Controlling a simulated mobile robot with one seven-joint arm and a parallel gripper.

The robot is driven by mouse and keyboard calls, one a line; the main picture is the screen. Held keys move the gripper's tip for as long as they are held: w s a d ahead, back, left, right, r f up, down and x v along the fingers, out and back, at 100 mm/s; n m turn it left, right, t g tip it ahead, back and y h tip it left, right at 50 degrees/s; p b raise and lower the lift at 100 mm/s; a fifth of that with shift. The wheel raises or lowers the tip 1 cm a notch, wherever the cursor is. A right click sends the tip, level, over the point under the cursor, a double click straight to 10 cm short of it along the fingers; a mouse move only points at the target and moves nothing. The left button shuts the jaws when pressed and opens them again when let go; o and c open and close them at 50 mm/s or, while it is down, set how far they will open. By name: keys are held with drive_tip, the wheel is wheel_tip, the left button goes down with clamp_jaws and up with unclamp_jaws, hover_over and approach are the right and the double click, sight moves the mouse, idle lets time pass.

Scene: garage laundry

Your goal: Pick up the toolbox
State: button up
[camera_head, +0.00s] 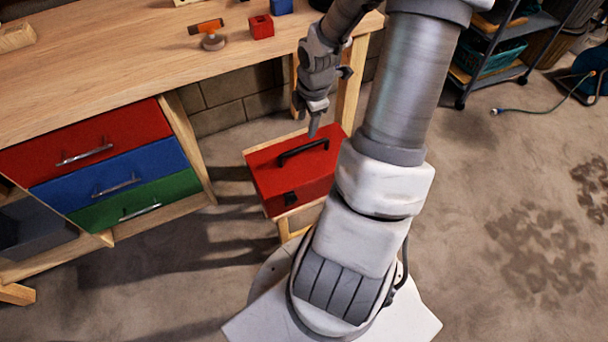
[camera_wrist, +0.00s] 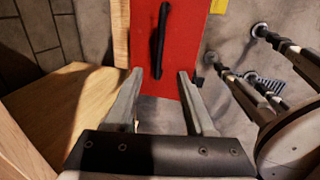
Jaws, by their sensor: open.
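The red toolbox (camera_head: 290,175) with a black top handle (camera_head: 303,150) and a dark front latch sits on a small wooden stool (camera_head: 285,222) beside the workbench. My gripper (camera_head: 312,122) is above the toolbox, near its far side and the handle. In the wrist view, the red lid (camera_wrist: 188,38) and the black handle (camera_wrist: 161,38) lie ahead of the fingertips. My gripper (camera_wrist: 170,75) is open there, with nothing between its fingers. The handle appears slightly left of the middle of the gap and apart from the fingers.
The wooden workbench (camera_head: 110,65) with red, blue and green drawers (camera_head: 115,182) stands at the left. A red block (camera_head: 261,27) and an orange-handled tool (camera_head: 207,28) lie on it. A wheeled shelf (camera_head: 505,45) stands at the back right. The floor at right is mostly clear.

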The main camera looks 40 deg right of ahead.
sight(303, 147)
drive_tip(key=w+f+b, duration=0.1)
drive_tip(key=f+b, duration=0.1)
drive_tip(key=f, duration=0.2)
drive_tip(key=w+f+b, duration=0.1)
drive_tip(key=f+b, duration=0.2)
drive_tip(key=f, duration=0.2)
drive_tip(key=d+f+b, duration=0.1)
drive_tip(key=f+b, duration=0.1)
drive_tip(key=f, duration=0.3)
drive_tip(key=shift+w+f+b, duration=0.15)
drive_tip(key=shift+w+b, duration=0.15)
drive_tip(key=shift+w, duration=0.1)
clamp_jaws()
idle(0.7)
